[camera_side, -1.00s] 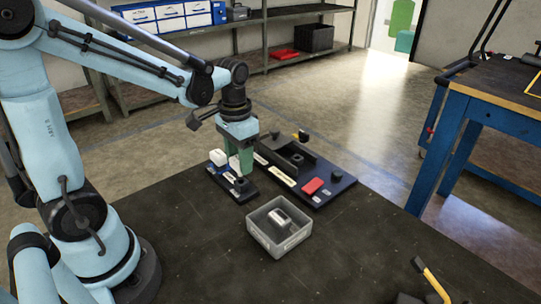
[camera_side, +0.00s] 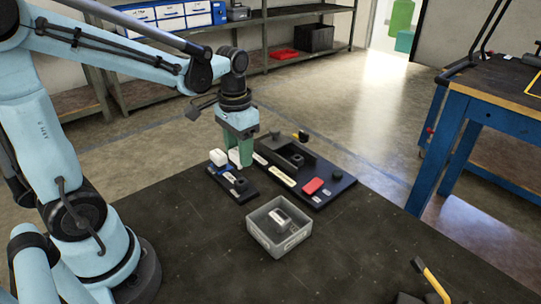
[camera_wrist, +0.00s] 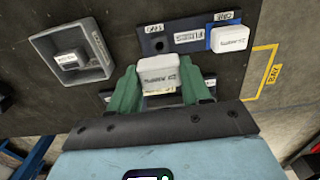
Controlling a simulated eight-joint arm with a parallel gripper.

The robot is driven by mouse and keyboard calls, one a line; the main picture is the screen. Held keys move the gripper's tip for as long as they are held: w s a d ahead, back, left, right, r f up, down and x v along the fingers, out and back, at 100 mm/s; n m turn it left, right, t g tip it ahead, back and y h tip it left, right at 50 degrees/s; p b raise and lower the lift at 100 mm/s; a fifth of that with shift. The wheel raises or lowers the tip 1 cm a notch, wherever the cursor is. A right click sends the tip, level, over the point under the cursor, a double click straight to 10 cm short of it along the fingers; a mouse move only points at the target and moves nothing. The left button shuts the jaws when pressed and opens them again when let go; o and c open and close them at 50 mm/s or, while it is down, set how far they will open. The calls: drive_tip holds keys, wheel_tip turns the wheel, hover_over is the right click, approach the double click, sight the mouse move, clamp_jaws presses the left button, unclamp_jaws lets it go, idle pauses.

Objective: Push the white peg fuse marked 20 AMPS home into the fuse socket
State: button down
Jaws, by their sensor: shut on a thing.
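My gripper (camera_side: 242,152) is shut on a white block-shaped fuse (camera_wrist: 160,74), its green fingers on either side of it in the wrist view. The print on its face is too small to read. In the side view the held fuse (camera_side: 234,156) is above the small dark board (camera_side: 235,191). A second white fuse (camera_wrist: 230,38) sits on a blue patch of that board. The larger dark board (camera_side: 318,198) lies behind, with a black raised block (camera_side: 292,152) and a round black fitting (camera_side: 337,174).
A yellow-handled tool (camera_side: 436,281) lies at the front right. The table between is clear.

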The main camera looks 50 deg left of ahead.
drive_tip(key=w+d+r, duration=0.1)
drive_tip(key=w+r, duration=0.2)
drive_tip(key=w, duration=1.4)
drive_tip(key=shift+d, duration=0.4)
drive_tip(key=shift+f, duration=2.8)
drive_tip(key=shift+f, duration=1.65)
drive_tip(key=shift+c, duration=2.2)
unclamp_jaws()
drive_tip(key=shift+r, duration=0.1)
wheel_tip(320, 180, up, 12)
